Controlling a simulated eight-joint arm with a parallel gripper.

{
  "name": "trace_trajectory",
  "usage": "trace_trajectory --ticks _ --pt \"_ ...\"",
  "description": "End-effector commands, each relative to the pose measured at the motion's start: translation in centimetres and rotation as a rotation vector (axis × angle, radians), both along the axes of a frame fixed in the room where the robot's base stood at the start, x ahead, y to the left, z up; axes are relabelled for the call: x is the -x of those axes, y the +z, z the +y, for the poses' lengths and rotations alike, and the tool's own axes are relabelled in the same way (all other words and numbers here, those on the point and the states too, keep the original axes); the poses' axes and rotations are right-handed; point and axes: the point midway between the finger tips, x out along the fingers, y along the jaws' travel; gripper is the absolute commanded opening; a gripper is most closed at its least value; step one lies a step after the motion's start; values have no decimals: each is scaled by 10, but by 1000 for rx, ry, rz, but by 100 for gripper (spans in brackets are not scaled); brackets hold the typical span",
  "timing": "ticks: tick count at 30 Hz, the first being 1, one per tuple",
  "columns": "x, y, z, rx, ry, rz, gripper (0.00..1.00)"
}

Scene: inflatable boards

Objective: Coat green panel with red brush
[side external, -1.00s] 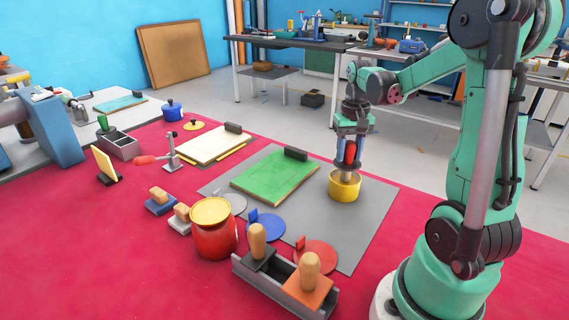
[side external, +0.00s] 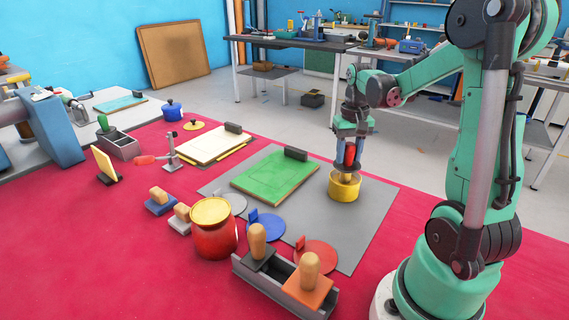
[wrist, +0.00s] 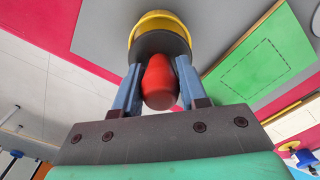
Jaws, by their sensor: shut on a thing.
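The green panel (side external: 273,176) lies flat on the grey mat, with a dark block at its far edge. It also shows at the right of the wrist view (wrist: 265,68), with a dashed rectangle marked on it. My gripper (side external: 348,158) is shut on the red brush handle (wrist: 160,84), above the yellow pot. The brush (side external: 349,155) points down, and its lower end is inside the yellow pot (side external: 344,188). The pot also shows in the wrist view (wrist: 158,22). The bristles are hidden inside it.
A grey mat (side external: 340,232) lies under the panel and pot. A red jar (side external: 214,238), blue lid (side external: 266,228), red lid (side external: 316,256) and a grey tray (side external: 275,284) with wooden-knobbed tools stand in front. A cream panel (side external: 210,146) lies behind left.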

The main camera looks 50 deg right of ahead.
Motion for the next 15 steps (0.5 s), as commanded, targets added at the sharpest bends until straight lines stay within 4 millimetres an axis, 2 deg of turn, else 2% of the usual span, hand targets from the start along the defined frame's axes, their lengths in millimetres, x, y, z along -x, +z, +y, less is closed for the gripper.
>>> trace_trajectory --ticks 9,15 --pt "0 0 0 0 0 0 0" --pt "0 14 0 0 0 0 0"
